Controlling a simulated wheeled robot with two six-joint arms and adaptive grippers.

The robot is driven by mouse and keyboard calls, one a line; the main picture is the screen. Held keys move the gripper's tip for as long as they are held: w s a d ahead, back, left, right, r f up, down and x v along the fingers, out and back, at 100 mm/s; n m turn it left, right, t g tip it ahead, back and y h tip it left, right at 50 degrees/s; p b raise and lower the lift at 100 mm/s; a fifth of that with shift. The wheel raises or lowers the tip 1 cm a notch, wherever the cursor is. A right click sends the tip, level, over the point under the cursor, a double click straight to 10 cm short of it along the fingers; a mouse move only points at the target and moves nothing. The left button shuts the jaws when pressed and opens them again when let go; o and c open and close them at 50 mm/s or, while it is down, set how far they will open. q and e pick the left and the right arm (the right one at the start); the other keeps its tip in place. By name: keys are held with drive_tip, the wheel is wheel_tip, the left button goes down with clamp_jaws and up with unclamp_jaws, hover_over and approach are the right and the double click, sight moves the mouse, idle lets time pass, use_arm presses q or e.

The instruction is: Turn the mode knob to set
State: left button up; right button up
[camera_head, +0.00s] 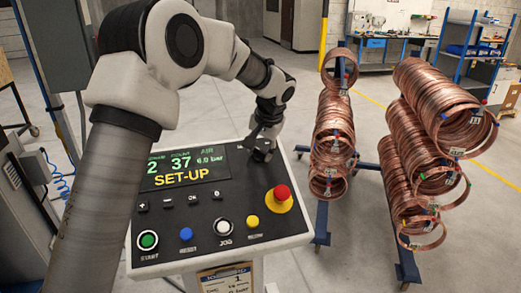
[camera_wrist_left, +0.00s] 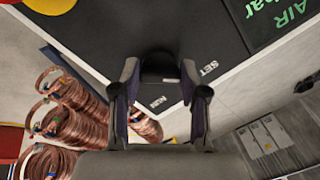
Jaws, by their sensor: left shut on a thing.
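The control panel (camera_head: 200,218) tilts toward me, with a display (camera_head: 180,172) reading "SET-UP" in yellow. The mode knob (camera_wrist_left: 160,66) is dark and sits at the panel's far right corner. In the left wrist view the labels SET (camera_wrist_left: 208,69) and RUN (camera_wrist_left: 157,103) lie beside it. My left gripper (camera_head: 262,150) reaches over the panel from behind and is shut on the knob, one finger on each side. In the left wrist view the gripper (camera_wrist_left: 160,76) also flanks the knob. The knob's pointer direction is hard to tell. My right gripper is not in view.
A red emergency button (camera_head: 281,193) on a yellow base, a yellow button (camera_head: 252,221), a white JOG button (camera_head: 223,227), a blue button (camera_head: 186,234) and a green START button (camera_head: 148,240) stand on the panel. Copper coils (camera_head: 440,130) hang on racks to the right.

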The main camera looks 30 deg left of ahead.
use_arm(q)
drive_tip(key=shift+s+f, duration=0.1)
drive_tip(key=shift+f, duration=0.1)
drive_tip(key=o, duration=1)
drive_tip(key=shift+o, duration=0.7)
drive_tip(key=shift+r, duration=0.1)
drive_tip(key=v, duration=1.1)
drive_tip(key=shift+r, duration=0.4)
drive_tip(key=shift+d, duration=0.1)
drive_tip(key=shift+r, duration=0.1)
